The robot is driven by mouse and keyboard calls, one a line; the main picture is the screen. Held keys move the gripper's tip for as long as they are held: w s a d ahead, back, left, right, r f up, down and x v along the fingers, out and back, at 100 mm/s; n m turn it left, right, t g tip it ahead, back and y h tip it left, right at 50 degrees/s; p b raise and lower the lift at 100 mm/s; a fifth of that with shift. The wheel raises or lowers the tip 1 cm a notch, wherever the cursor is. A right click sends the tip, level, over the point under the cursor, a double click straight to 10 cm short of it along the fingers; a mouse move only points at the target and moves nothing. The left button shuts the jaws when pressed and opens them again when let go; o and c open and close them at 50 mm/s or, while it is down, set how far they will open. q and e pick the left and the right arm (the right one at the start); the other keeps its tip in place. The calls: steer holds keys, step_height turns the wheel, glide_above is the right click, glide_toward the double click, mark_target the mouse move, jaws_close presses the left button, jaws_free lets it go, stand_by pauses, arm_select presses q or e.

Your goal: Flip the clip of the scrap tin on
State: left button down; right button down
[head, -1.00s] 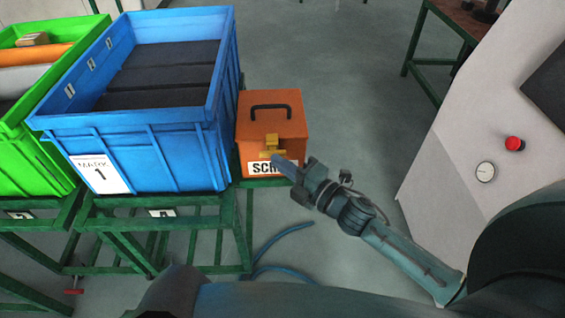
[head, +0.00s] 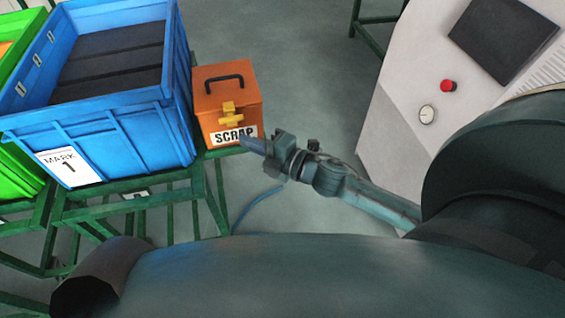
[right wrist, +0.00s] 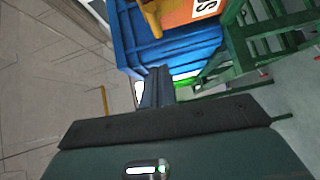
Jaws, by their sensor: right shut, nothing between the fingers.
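The scrap tin (head: 210,99) is an orange box with a black handle on its lid and a SCRAP label on its front. Its yellow clip (head: 230,115) is on the front face above the label. My right gripper (head: 252,145) is shut and empty, just in front of the tin's lower right corner, below the clip and apart from it. In the right wrist view, the shut fingers (right wrist: 157,86) point toward a blue crate, with the clip (right wrist: 152,20) and part of the tin (right wrist: 182,12) at the top edge. My left gripper is not in view.
The blue crate (head: 110,135) marked MARK 1 stands left of the tin on a green metal frame (head: 120,202). A green crate (head: 18,170) is further left. A white cabinet (head: 395,110) with a red button (head: 447,86) stands at right.

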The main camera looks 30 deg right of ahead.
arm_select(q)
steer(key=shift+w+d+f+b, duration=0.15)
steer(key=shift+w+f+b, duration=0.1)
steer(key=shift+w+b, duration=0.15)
arm_select(e)
steer(key=v, duration=0.7)
steer(key=shift+s+d+f, duration=0.15)
steer(key=shift+d+f, duration=0.05)
steer(key=shift+d, duration=0.2)
